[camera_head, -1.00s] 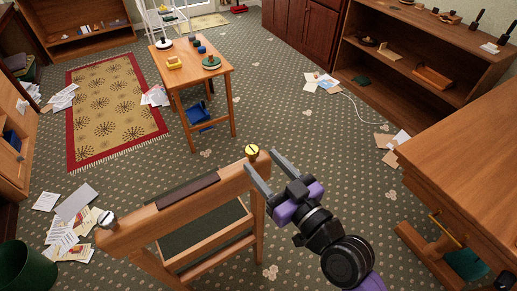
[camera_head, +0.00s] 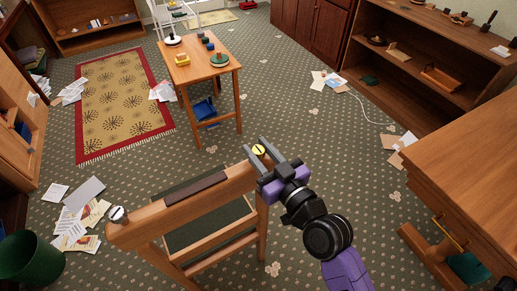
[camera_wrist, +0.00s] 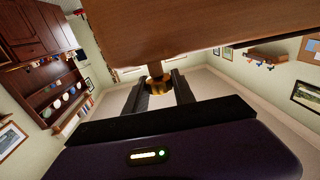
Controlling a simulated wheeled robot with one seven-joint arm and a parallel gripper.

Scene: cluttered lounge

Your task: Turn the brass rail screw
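The brass rail screw (camera_head: 258,150) is a yellow slotted disc at the right end of a wooden rail (camera_head: 222,186). In the wrist view the brass screw (camera_wrist: 158,84) shows under the rail's wooden underside or face (camera_wrist: 170,25), between my fingers. My gripper (camera_head: 262,151) is open, with one finger on each side of the screw. In the wrist view my gripper (camera_wrist: 159,92) has its two dark fingers apart around it; I cannot tell whether they touch it. A silver slotted screw (camera_head: 117,213) sits at the rail's left end.
A small wooden table (camera_head: 202,68) holding several objects stands behind the rail. A wooden desk (camera_head: 462,160) is at the right. A green bin (camera_head: 30,258) and scattered papers (camera_head: 82,215) lie at the left. Patterned carpet is open between rail and shelf.

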